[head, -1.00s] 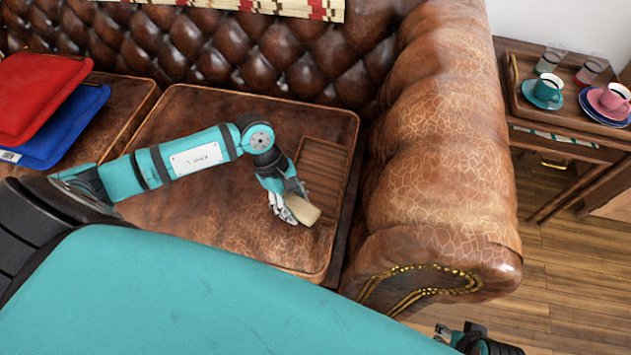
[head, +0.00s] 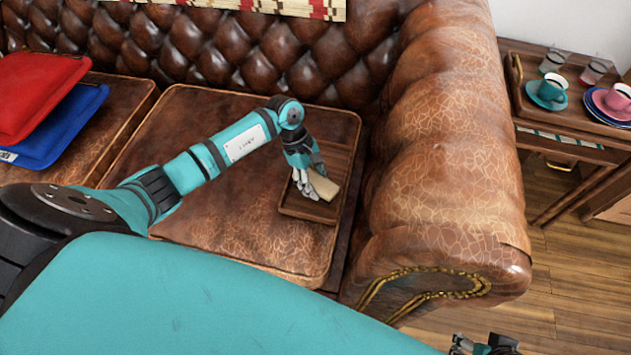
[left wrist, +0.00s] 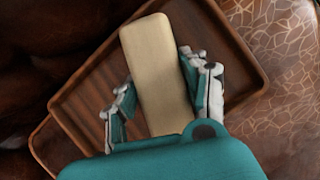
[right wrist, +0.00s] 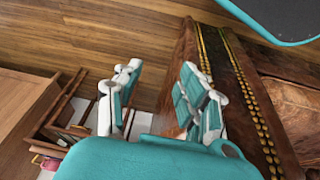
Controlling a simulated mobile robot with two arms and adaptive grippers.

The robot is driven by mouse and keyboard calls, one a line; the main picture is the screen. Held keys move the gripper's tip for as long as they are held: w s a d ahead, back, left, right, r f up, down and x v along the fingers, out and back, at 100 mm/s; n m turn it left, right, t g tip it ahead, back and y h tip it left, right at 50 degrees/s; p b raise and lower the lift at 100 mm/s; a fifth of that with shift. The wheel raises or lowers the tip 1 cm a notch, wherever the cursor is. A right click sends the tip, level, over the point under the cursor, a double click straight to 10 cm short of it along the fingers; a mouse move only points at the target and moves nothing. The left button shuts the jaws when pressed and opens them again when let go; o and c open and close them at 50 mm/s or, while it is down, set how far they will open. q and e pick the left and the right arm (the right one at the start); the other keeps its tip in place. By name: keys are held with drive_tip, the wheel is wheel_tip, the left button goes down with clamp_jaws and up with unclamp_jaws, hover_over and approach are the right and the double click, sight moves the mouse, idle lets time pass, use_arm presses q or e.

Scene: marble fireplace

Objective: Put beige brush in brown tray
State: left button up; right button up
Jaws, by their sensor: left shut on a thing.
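The beige brush (head: 324,186) is a pale block held in my left gripper (head: 308,190). In the left wrist view the brush (left wrist: 157,75) lies between the two fingers, which press on its sides. The brown tray (head: 341,160) rests on the right sofa seat cushion, against the armrest. In the left wrist view the tray (left wrist: 92,90) shows behind the brush, so the brush is over it. Whether the brush touches the tray floor cannot be told. My right gripper (right wrist: 160,95) is open and empty, beyond the sofa's armrest, above the floor.
The sofa armrest (head: 440,150) rises right of the tray. Red (head: 35,90) and blue (head: 65,125) cushions lie at the left. A side table with a teal cup (head: 551,88) and a pink cup (head: 618,97) stands at the right. The seat cushion (head: 190,110) is mostly clear.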

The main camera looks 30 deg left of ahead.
use_arm(q)
drive_tip(key=o, duration=1)
drive_tip(key=shift+a+r, duration=0.15)
drive_tip(key=shift+r, duration=0.2)
drive_tip(key=p+v, duration=0.1)
drive_tip(key=v, duration=1)
drive_tip(key=shift+r+p, duration=0.15)
drive_tip(key=shift+p, duration=0.15)
use_arm(e)
drive_tip(key=x, duration=0.6)
drive_tip(key=shift+s+a, duration=0.1)
drive_tip(key=shift+s, duration=0.15)
